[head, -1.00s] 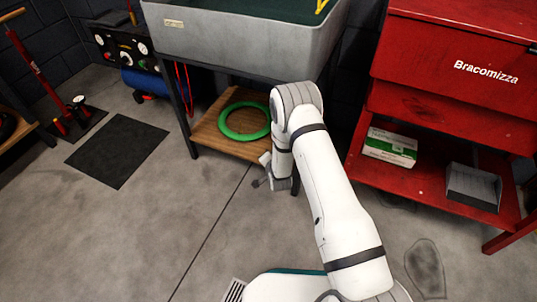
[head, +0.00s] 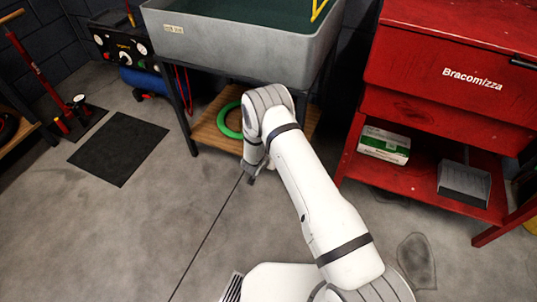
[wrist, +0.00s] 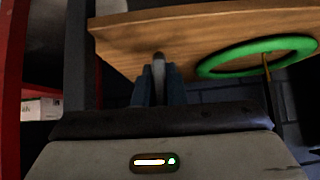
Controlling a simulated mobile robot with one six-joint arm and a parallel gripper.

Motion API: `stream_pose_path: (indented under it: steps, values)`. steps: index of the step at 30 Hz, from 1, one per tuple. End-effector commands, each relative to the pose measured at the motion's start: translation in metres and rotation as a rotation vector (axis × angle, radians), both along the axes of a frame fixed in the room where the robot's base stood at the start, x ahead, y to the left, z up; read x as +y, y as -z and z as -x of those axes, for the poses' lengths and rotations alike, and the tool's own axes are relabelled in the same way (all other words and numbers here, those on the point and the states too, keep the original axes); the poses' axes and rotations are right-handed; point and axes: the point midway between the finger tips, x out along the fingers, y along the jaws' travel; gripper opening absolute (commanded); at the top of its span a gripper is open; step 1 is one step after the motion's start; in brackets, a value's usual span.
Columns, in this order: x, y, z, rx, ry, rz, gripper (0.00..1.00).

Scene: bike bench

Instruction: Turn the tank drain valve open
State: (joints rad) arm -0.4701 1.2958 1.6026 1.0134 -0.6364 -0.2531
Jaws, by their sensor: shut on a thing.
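The grey tank (head: 245,50), with dark green inside, stands on a dark frame above a wooden shelf. My gripper (head: 250,177) is low at the shelf's front edge, beneath the tank, and mostly hidden by my wrist in the head view. In the wrist view my gripper (wrist: 159,88) has its two bluish fingers closed around a narrow grey piece (wrist: 158,66). This piece looks like the drain valve's handle. The rest of the valve is hidden, and I cannot tell its turn angle.
A green ring (head: 230,121) lies on the wooden shelf (head: 204,132). A red cabinet (head: 445,50) stands at the right, with a green-and-white box (head: 384,145) on its lower shelf. Open floor with a dark mat (head: 118,148) is at the left.

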Motion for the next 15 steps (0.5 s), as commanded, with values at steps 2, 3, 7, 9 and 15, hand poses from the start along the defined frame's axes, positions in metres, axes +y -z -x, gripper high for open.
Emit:
stream_pose_path:
  steps: [2, 3, 7, 9, 15]
  values:
    - [-0.0025, -0.007, -0.0052, -0.007, 0.008, 0.022, 0.0]
    - [-0.0026, -0.0066, -0.0051, -0.003, 0.008, 0.03, 0.0]
    - [-0.0029, -0.0058, -0.0047, 0.007, 0.007, 0.05, 0.0]
    - [-0.003, -0.0054, -0.0045, 0.008, 0.007, 0.055, 0.0]
    - [-0.0034, -0.0048, -0.0042, 0.011, 0.007, 0.058, 0.0]
